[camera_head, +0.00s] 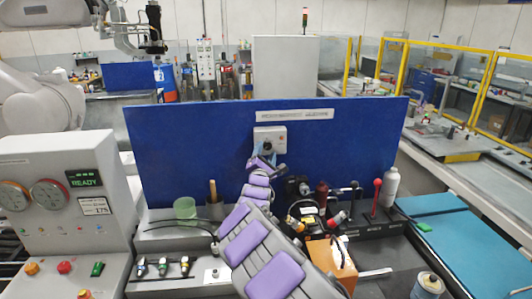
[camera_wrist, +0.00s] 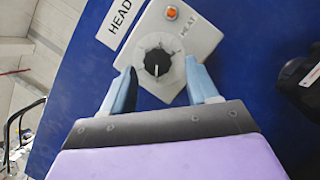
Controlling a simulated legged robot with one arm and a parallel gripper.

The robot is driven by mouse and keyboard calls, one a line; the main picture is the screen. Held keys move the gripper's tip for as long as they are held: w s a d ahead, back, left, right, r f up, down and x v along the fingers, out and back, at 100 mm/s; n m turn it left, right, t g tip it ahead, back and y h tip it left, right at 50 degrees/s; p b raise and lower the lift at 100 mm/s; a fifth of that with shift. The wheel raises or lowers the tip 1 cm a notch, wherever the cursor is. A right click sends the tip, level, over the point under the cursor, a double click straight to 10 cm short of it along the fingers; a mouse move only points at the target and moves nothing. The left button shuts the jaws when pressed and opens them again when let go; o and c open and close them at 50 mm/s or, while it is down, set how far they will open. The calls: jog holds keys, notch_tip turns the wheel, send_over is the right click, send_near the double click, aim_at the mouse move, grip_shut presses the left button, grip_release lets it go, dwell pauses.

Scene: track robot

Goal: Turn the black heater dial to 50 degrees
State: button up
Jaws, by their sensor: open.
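The black heater dial (camera_wrist: 157,62) sits on a white control box labelled HEAT (camera_wrist: 194,18), with an orange light (camera_wrist: 171,12) near it. A pale pointer mark on the dial points toward my gripper in the wrist view. My gripper (camera_wrist: 157,88) is open, with one blue finger on each side of the dial's lower part. I cannot tell if the fingers touch the dial. In the head view the control box (camera_head: 277,133) is on the blue panel, and my gripper (camera_head: 265,160) covers its lower part.
The blue panel (camera_head: 180,150) stands behind a bench. A grey READY console (camera_head: 110,200) is at left. A blue mat (camera_head: 460,250) lies at right.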

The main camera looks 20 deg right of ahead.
jog(key=shift+w+d+r, duration=0.25)
jog(key=shift+w+d, duration=0.1)
jog(key=shift+w, duration=0.1)
jog(key=shift+c, duration=0.3)
jog(key=c, duration=1)
jog(key=shift+m+p, duration=0.3)
jog(key=shift+p, duration=0.55)
